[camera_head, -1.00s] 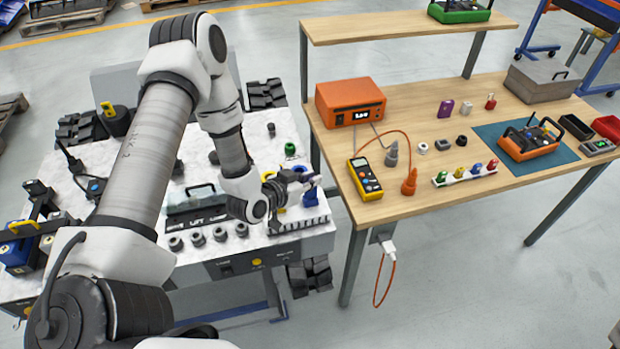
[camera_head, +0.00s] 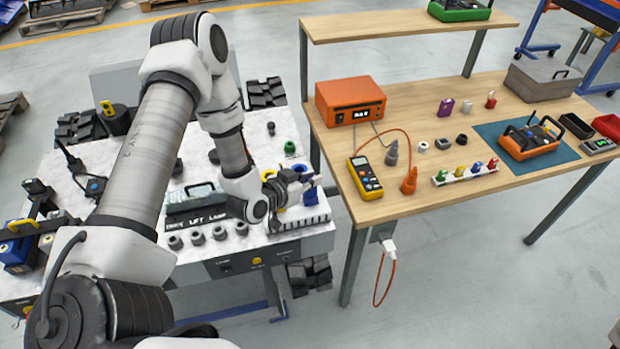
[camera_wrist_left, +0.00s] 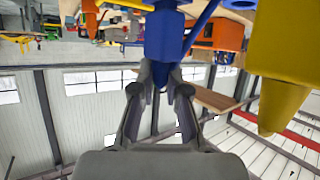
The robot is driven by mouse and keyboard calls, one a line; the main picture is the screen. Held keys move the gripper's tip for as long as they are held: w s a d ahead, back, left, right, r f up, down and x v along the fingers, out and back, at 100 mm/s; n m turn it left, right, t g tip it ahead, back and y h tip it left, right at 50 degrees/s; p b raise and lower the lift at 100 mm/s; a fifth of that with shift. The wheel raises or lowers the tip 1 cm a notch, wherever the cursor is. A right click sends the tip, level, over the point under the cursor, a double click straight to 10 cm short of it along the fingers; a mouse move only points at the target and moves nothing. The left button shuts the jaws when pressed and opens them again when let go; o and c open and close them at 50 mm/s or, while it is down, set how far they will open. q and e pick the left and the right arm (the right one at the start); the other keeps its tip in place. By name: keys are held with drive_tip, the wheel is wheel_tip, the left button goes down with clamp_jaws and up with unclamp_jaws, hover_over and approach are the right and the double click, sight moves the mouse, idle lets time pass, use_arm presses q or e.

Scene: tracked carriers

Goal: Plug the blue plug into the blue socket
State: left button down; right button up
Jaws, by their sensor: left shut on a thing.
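My left gripper (camera_head: 304,181) is over the right side of the white workbench. It is shut on the blue plug (camera_head: 311,194), just above or at a pale slotted rack; whether they touch cannot be told. In the left wrist view, the two fingertips (camera_wrist_left: 160,88) close around the lower end of the blue plug (camera_wrist_left: 164,45). A yellow plug-like piece (camera_wrist_left: 280,75) stands beside it, apart from the fingers. The blue socket cannot be made out clearly; the gripper covers part of that area. My right gripper is not in view.
Several dark round knobs (camera_head: 198,238) line the front of the white bench (camera_head: 150,215). A wooden table (camera_head: 470,120) stands to the right, with an orange box (camera_head: 350,101) and a yellow meter (camera_head: 366,177).

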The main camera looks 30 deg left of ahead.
use_arm(q)
drive_tip(key=shift+f, duration=0.3)
drive_tip(key=c, duration=1.1)
unclamp_jaws()
drive_tip(key=v, duration=1.2)
drive_tip(key=shift+d+f, duration=0.1)
